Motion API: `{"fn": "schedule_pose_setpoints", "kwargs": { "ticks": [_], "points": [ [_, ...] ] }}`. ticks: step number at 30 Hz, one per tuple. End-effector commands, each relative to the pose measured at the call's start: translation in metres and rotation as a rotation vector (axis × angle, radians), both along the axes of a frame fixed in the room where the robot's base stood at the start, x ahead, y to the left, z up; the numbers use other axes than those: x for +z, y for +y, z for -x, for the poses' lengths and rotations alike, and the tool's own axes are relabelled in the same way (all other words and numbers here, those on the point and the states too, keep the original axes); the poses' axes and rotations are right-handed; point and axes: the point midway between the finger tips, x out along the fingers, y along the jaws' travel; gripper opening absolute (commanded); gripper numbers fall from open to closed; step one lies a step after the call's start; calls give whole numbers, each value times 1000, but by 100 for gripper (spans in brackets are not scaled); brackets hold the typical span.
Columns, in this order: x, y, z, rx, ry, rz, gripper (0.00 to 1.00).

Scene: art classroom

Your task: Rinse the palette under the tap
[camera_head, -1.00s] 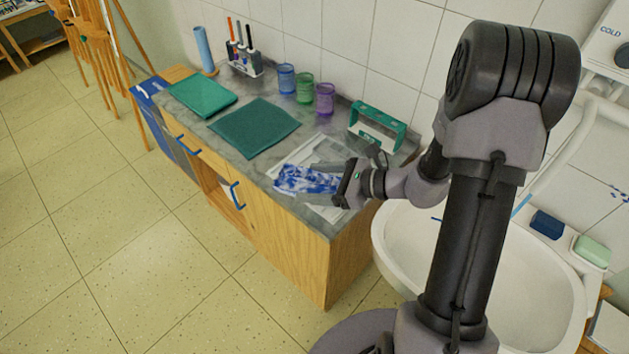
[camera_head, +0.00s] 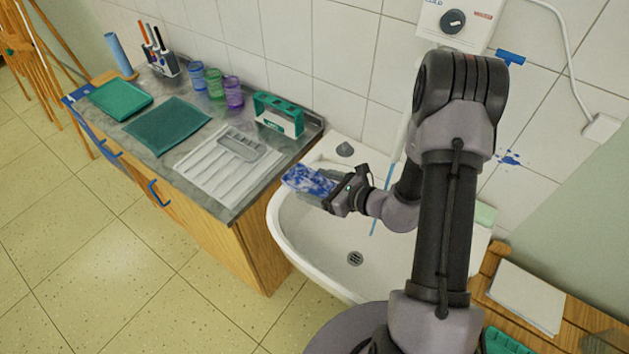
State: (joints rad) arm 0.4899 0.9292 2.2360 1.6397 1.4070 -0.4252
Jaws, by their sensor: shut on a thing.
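The palette (camera_head: 306,180), smeared with blue and white paint, is held flat at its right end by my gripper (camera_head: 336,193). My gripper is shut on it. The palette is above the left rim of the white sink (camera_head: 318,236), clear of the counter. A thin blue stream or strip (camera_head: 386,192) runs down over the sink to the right of my gripper, partly behind my arm. The tap itself is hidden by my arm. The drain (camera_head: 355,258) shows in the basin floor.
The counter (camera_head: 165,170) at left holds a ribbed white drying rack (camera_head: 215,178), a teal cloth (camera_head: 167,125), a green tray (camera_head: 121,100), coloured jars (camera_head: 215,83) and a green-white holder (camera_head: 278,115). A water heater (camera_head: 455,22) hangs above. Papers (camera_head: 527,295) lie at right.

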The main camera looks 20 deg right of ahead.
Motion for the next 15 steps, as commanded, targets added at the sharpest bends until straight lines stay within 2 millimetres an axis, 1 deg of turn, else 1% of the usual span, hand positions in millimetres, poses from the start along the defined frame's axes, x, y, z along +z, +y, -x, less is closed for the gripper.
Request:
{"fn": "schedule_pose_setpoints", "kwargs": {
  "ticks": [4, 15],
  "points": [
    [-3, -15, 5, -4, 0, -1, 33],
    [-13, -63, 20, -4, 0, -1, 33]
  ]
}}
